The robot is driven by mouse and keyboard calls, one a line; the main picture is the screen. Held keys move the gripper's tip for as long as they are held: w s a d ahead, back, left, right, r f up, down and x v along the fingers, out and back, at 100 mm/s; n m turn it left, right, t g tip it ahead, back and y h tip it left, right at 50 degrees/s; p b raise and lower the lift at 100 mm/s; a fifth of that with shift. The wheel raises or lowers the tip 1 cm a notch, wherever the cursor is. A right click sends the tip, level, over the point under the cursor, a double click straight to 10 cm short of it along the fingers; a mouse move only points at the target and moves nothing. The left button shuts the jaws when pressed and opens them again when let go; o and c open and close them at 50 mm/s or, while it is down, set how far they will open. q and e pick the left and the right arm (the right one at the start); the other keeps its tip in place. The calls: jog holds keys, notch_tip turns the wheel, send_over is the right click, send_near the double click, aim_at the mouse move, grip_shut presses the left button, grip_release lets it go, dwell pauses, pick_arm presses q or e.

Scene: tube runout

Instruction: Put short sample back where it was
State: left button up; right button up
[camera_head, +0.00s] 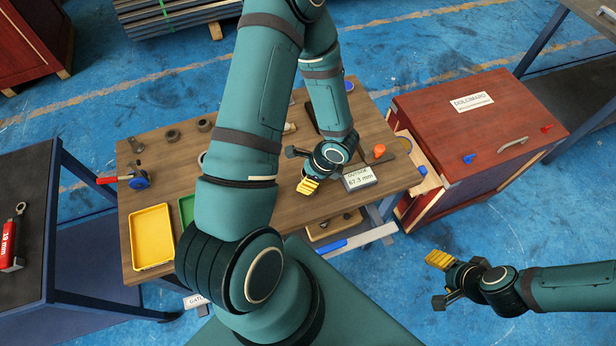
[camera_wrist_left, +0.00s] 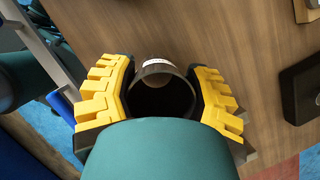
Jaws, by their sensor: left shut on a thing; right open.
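My left gripper (camera_head: 308,186) is over the right front part of the wooden workbench (camera_head: 260,225), left of a small readout showing 67.3 mm (camera_head: 359,179). In the left wrist view its yellow fingers are shut on a dark, hollow short tube (camera_wrist_left: 160,97) with a white label at its rim. The tube is seen nearly end-on, and part of it is hidden behind my own teal arm. In the head view I cannot make out the tube in the fingers. My right gripper (camera_head: 438,260) is open and empty over the blue floor, right of the bench.
A yellow tray (camera_head: 152,237) and a partly hidden green tray (camera_head: 187,209) lie on the bench's left side. Dark rings (camera_head: 172,135) stand behind them. A blue clamp-like tool (camera_head: 138,179) is at the left edge. A red cabinet (camera_head: 480,120) stands to the right.

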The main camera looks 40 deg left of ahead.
pick_arm(q)
jog(key=shift+f, duration=0.3)
jog(key=shift+f, duration=0.15)
jog(key=o, duration=1.3)
